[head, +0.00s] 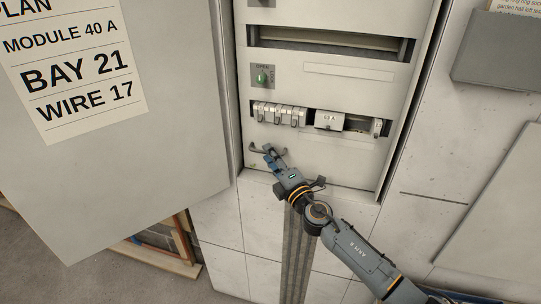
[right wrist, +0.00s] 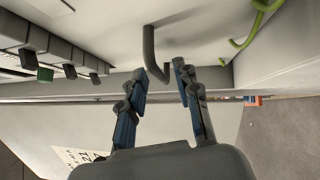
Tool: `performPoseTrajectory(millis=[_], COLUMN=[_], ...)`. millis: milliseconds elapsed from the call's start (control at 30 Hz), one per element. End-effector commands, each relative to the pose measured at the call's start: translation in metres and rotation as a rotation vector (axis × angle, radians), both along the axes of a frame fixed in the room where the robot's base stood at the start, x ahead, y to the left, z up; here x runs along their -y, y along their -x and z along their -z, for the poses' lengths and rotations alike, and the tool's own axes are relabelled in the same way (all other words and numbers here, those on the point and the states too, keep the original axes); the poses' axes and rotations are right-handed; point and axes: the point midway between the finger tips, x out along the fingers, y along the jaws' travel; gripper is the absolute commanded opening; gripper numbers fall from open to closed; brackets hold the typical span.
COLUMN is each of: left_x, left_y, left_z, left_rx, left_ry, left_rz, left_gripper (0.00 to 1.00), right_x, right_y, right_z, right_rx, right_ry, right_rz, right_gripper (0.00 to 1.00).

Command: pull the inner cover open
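The inner cover (head: 330,85) is a pale panel inside the cabinet, with breaker rows in its cut-outs. A dark bent handle (head: 255,149) sits low on its left side; it also shows in the right wrist view (right wrist: 149,45). My right gripper (head: 271,152) is at this handle in the head view, partly hiding it. In the right wrist view its two fingers (right wrist: 163,70) are apart, and the hooked end of the handle is at the gap between their tips. I cannot tell whether they touch it. My left gripper is not in view.
The outer door (head: 150,160) stands open on the left, bearing a printed label (head: 75,75). A green-handled switch (head: 262,76) and a breaker row (head: 279,114) are above the handle. A green wire (right wrist: 250,28) shows in the right wrist view. A grey box (head: 497,50) is at right.

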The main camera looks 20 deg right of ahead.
Motion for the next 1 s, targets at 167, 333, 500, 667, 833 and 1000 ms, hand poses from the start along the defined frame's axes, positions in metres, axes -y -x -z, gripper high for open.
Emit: performPoseTrajectory(millis=[167, 333, 500, 667, 833, 1000], left_x=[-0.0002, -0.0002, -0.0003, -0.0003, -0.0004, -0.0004], left_y=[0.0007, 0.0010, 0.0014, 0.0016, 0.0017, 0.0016], left_z=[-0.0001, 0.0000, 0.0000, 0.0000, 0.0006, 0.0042], left_rx=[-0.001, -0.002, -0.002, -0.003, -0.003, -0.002], left_ry=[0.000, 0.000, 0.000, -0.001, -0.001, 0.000], left_rz=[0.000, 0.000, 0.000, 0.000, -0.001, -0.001], left_gripper=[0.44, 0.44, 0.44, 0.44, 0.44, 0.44], right_x=[-0.0011, -0.0008, -0.0007, -0.0006, -0.0010, -0.0061], right_y=[-0.0033, -0.0031, -0.0029, -0.0029, -0.0024, 0.0013], right_z=[-0.0006, -0.0005, -0.0005, -0.0004, 0.0000, 0.0015], right_rx=[0.000, 0.000, 0.000, 0.000, -0.001, -0.001], right_ry=[0.000, 0.000, 0.000, 0.000, 0.000, 0.000], right_rz=[-0.001, 0.000, 0.000, 0.000, -0.003, -0.037], right_gripper=[0.32, 0.28, 0.00, 0.00, 0.00, 0.00])
